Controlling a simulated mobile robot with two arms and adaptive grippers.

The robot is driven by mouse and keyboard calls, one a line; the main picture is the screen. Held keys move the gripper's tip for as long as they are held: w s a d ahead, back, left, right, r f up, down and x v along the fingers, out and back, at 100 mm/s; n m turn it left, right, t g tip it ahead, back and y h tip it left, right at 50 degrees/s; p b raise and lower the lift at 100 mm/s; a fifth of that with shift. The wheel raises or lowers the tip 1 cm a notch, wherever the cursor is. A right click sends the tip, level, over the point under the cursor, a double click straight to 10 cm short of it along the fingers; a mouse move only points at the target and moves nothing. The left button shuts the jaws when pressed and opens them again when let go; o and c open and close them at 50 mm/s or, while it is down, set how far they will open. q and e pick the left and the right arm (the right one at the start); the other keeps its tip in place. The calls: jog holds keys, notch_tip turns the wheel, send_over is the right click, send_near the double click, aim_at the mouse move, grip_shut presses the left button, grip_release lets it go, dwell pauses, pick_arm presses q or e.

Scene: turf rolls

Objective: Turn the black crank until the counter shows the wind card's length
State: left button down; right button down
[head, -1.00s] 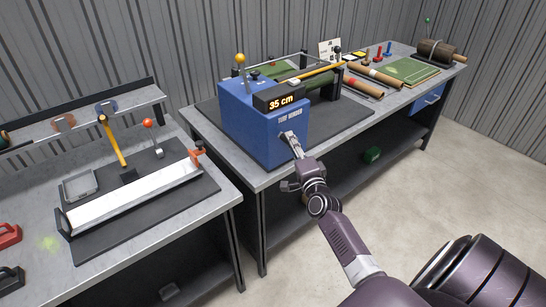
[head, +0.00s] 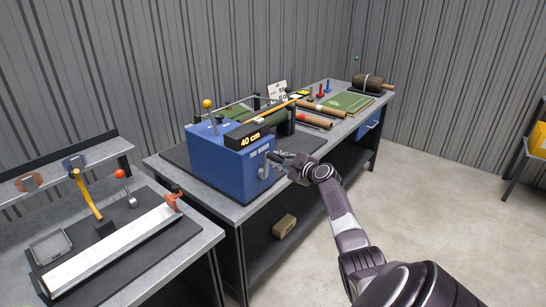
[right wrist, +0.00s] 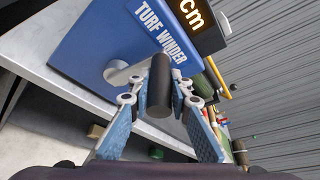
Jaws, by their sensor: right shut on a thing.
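The blue turf winder (head: 222,170) stands on the long bench. Its counter (head: 251,139) reads 40 cm. The crank has a grey arm (head: 265,171) on the winder's front face. My right gripper (head: 279,158) is at the crank, to the right of that face. In the right wrist view, the black crank handle (right wrist: 160,84) sits between the fingers of my right gripper (right wrist: 162,112), which is shut on it. A white card (head: 277,90) stands behind the winder; its print is too small to read. My left gripper is out of view.
Brown rolls (head: 312,119), a green turf sheet (head: 347,102) and a dark roller (head: 368,82) lie farther along the bench. Floor (head: 425,190) is clear at right.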

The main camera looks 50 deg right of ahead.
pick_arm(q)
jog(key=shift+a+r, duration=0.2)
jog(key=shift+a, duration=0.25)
pick_arm(e)
jog(key=shift+d+r+m+y, duration=0.15)
jog(key=shift+d+r+m, duration=0.1)
jog(key=shift+d+m, duration=0.25)
jog(key=shift+d+r+m+y, duration=0.2)
jog(key=shift+d+m, duration=0.1)
jog(key=shift+d, duration=0.4)
jog(key=shift+w, duration=0.1)
jog(key=c, duration=2.1)
grip_release()
jog(key=o, duration=0.3)
jog(key=shift+f, duration=0.15)
jog(key=shift+o, duration=0.2)
jog(key=shift+f, duration=0.1)
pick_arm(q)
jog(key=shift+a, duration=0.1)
pick_arm(e)
jog(key=shift+a+f, duration=0.1)
jog(key=shift+a, duration=0.05)
